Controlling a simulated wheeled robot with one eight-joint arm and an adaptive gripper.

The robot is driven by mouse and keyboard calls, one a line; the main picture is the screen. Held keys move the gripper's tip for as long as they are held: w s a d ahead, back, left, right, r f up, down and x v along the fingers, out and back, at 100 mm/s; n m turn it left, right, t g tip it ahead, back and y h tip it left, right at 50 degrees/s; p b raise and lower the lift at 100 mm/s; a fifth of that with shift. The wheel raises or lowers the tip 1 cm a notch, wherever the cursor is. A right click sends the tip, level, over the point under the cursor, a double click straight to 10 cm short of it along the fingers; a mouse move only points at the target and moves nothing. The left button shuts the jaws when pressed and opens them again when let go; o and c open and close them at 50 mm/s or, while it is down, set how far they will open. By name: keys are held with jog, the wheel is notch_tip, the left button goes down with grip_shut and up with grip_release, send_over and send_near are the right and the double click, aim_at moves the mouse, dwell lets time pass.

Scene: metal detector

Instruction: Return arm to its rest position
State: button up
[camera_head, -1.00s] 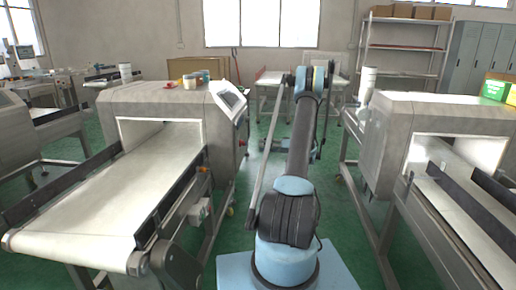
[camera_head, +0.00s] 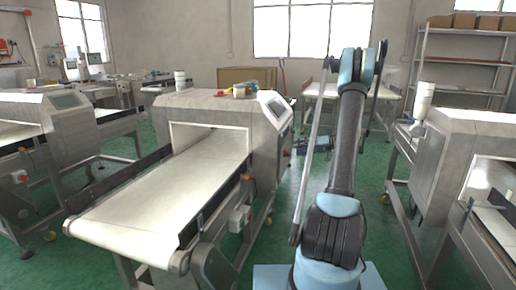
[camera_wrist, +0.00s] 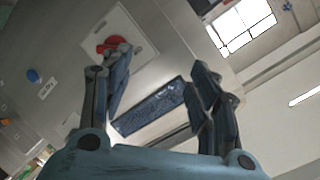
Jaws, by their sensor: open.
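My arm rises from its light blue base at lower right of centre in the head view and reaches forward between two metal detectors. In the wrist view my gripper (camera_wrist: 158,75) has its two dark fingers spread wide apart, with nothing between them. Behind the fingers is a grey metal surface (camera_wrist: 165,40) with a red button (camera_wrist: 114,45), a blue button (camera_wrist: 33,75) and a dark blue panel (camera_wrist: 150,108). I cannot tell how near it is. In the head view the gripper cannot be made out clearly beyond the arm.
The left metal detector (camera_head: 262,135) has a white conveyor belt (camera_head: 150,215) running toward me. Another metal detector (camera_head: 440,165) stands close on the right. A further machine (camera_head: 60,125) is at far left. Green floor (camera_head: 285,205) shows between the machines. Shelves (camera_head: 460,65) stand at the back right.

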jog(key=s+a+r+m+g+h, duration=0.1)
jog(key=s+a+r+h, duration=0.15)
jog(key=s, duration=0.55)
jog(key=s+a+r+m+g+h, duration=0.1)
jog(key=s+a+r+h, duration=0.2)
jog(key=s, duration=0.6)
jog(key=s+a+r+m+h, duration=0.1)
jog(key=s+a+r+h, duration=0.1)
jog(key=s+a, duration=0.45)
jog(key=s+d+f+h, duration=0.2)
jog(key=s+f, duration=0.1)
jog(key=s, duration=0.6)
jog(key=s+d+f+h, duration=0.2)
jog(key=s+d+f, duration=0.1)
jog(key=s, duration=0.5)
jog(key=s+d+f+m+h, duration=0.1)
jog(key=s+d+f+h, duration=0.2)
jog(key=s, duration=0.6)
jog(key=shift+s+f, duration=0.35)
jog(key=shift+f, duration=0.15)
